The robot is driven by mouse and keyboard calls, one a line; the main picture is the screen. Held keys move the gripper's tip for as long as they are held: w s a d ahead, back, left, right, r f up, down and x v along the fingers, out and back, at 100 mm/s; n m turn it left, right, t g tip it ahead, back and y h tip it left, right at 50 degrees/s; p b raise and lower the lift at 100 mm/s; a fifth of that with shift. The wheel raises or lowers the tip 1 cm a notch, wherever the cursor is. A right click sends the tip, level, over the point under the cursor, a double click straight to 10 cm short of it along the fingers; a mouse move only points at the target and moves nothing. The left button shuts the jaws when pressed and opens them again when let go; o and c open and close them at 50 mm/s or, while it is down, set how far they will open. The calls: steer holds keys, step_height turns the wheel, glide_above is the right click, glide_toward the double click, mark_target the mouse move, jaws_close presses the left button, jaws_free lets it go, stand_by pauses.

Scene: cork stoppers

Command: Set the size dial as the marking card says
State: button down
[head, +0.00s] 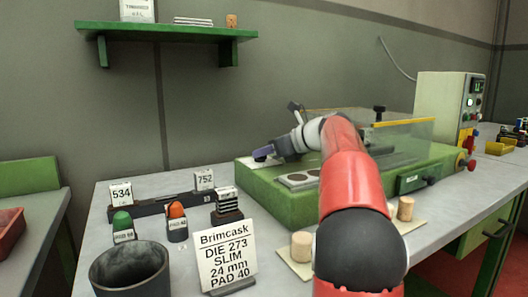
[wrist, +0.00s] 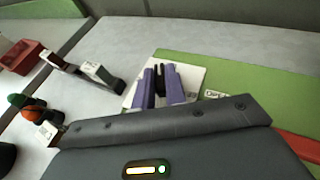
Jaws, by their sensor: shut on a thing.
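The marking card (head: 227,258) stands at the front of the table and reads Brimcask, DIE 273, SLIM, 24 mm, PAD 40. The green marking machine (head: 264,190) stands behind it. My gripper (head: 263,153) is at the machine's left end, its purple fingers pointing down. In the wrist view my gripper (wrist: 161,85) is over a white plate (wrist: 194,72) on the machine's green top. The fingers are shut on a small dark part, which looks like the size dial's knob. They hide most of it, and its setting cannot be read.
A rack (head: 150,207) carries tags 534 and 752. A green pad (head: 122,222), an orange pad (head: 177,221) and a dark cup (head: 131,270) are at the left. Corks (head: 301,246) stand on a board beside my arm. A clear cover (head: 405,135) rises over the machine.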

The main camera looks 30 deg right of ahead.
stand_by(0.4)
steer(key=c, duration=1.4)
jaws_free()
steer(key=shift+c, duration=0.2)
steer(key=v, duration=0.7)
steer(key=shift+s+d+r, duration=0.15)
steer(key=shift+s+d, duration=0.05)
steer(key=shift+s, duration=0.1)
